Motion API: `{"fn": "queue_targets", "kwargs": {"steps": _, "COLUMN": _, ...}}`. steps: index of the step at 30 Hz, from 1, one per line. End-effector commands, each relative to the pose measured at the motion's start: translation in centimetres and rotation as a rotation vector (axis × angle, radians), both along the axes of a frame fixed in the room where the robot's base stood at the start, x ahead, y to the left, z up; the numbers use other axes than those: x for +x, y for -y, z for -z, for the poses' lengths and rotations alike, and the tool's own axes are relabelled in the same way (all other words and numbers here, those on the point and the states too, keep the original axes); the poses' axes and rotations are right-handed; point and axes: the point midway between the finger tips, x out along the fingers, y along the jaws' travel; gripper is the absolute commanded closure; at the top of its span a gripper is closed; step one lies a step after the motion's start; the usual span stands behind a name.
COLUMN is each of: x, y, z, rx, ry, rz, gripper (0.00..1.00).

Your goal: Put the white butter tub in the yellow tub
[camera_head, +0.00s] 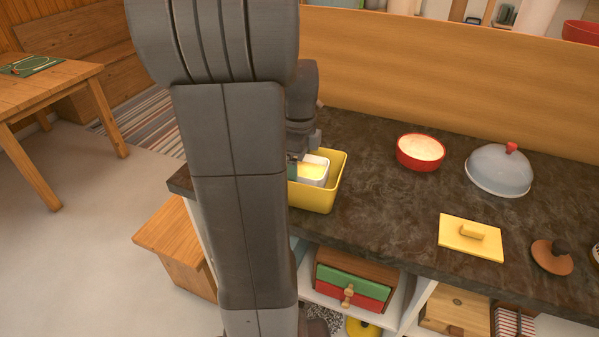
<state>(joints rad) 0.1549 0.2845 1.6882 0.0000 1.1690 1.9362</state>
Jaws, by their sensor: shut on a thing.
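The yellow tub (319,200) stands on the dark counter near its left end. The white butter tub (313,175), with yellow butter showing on top, is inside the yellow tub's opening, its rim near the height of the yellow walls. I cannot tell whether it rests on the yellow tub's floor. My gripper (297,163) is above the left part of the butter tub and shut on it. My arm hides the gripper's left side and the left parts of both tubs.
On the counter (375,200) stand a red bowl (421,153), a grey dome with a red knob (499,170), a yellow lid (470,238) and a brown lid (551,257). A wooden panel (440,75) rises behind. The counter between yellow tub and red bowl is clear.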

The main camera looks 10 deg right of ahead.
Motion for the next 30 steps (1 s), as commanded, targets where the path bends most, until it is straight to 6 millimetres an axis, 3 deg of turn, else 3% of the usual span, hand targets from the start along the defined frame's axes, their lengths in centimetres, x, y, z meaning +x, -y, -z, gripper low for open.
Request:
{"fn": "queue_targets", "kwargs": {"steps": 5, "x": 0.0, "y": 0.0, "z": 2.2, "rx": 0.000, "ry": -0.001, "rz": 0.000, "gripper": 0.55}}
{"fn": "queue_targets", "kwargs": {"steps": 17, "x": 0.0, "y": 0.0, "z": 2.7, "rx": 0.000, "ry": 0.001, "rz": 0.000, "gripper": 0.55}}
{"fn": "queue_targets", "kwargs": {"steps": 18, "x": 0.0, "y": 0.0, "z": 2.6, "rx": 0.000, "ry": 0.000, "rz": 0.000, "gripper": 0.15}}
{"fn": "queue_targets", "kwargs": {"steps": 30, "x": 0.0, "y": 0.0, "z": 1.8, "rx": 0.000, "ry": 0.002, "rz": 0.000, "gripper": 0.14}}
